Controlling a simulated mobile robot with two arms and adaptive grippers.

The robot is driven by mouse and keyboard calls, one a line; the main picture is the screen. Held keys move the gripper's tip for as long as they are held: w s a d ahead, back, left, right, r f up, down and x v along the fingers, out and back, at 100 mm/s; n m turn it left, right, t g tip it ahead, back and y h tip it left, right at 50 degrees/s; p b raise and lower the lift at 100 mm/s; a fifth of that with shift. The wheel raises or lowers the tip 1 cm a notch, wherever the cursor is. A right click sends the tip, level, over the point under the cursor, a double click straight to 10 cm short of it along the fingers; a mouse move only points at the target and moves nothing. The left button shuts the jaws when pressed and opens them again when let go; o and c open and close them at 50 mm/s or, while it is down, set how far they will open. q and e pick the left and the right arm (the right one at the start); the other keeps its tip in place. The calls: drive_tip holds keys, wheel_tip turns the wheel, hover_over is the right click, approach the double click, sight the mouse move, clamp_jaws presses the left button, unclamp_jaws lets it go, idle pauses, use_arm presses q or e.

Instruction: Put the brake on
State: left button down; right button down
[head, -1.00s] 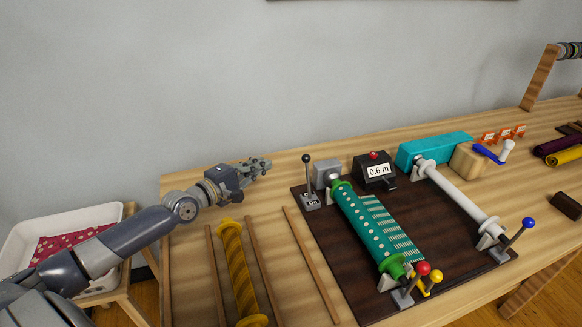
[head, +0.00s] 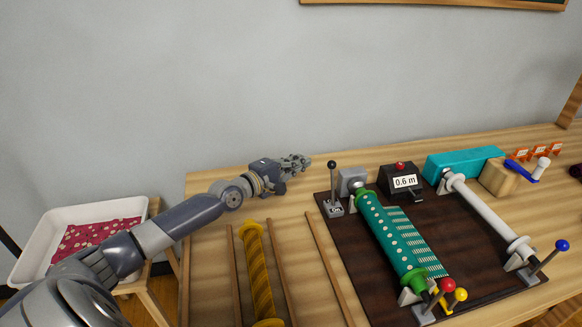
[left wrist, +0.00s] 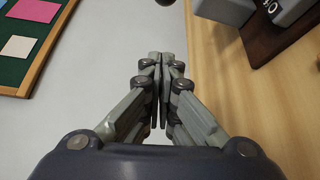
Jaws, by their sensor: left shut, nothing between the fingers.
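A lever with a black knob (head: 332,165) stands upright on a small grey plate (head: 334,207) at the back left corner of the dark board. The plate has a label that seems to read "On". My left gripper (head: 308,161) is shut and empty, just left of the black knob at about its height, with a small gap in the picture. In the left wrist view my closed fingers (left wrist: 161,55) point up the picture, and a dark round knob (left wrist: 166,2) is cut by the top edge just beyond the tips. My right gripper is not in view.
The dark board (head: 375,270) holds a green dotted roll (head: 395,240), a white roller (head: 485,210), a "0.6 m" counter (head: 403,181), and red (head: 447,285), yellow (head: 460,295) and blue (head: 561,245) knobs. A yellow roll (head: 258,275) lies left. A white tray (head: 40,225) stands far left.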

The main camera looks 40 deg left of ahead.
use_arm(q)
drive_tip(key=shift+w+d+r+p, duration=0.1)
drive_tip(key=shift+w+d+p, duration=0.3)
drive_tip(key=shift+d+p, duration=0.3)
drive_tip(key=shift+w+d+p, duration=0.45)
drive_tip(key=shift+d+p, duration=0.2)
drive_tip(key=shift+d, duration=0.1)
drive_tip(key=shift+w+d+r+p, duration=0.1)
drive_tip(key=shift+w+d+p, duration=0.3)
drive_tip(key=shift+d+p, duration=0.3)
drive_tip(key=shift+s+d, duration=0.1)
drive_tip(key=shift+s+d+r+m, duration=0.15)
drive_tip(key=shift+s+d+m, duration=0.05)
drive_tip(key=shift+m, duration=0.1)
drive_tip(key=shift+t, duration=0.3)
drive_tip(key=s+d+r+m+t+h+b, duration=0.1)
drive_tip(key=s+d+m+t+b, duration=0.1)
drive_tip(key=s+d+m, duration=0.3)
drive_tip(key=shift+s+d+m+t+h+b, duration=0.3)
drive_tip(key=shift+d+m+t, duration=0.15)
drive_tip(key=shift+d, duration=0.2)
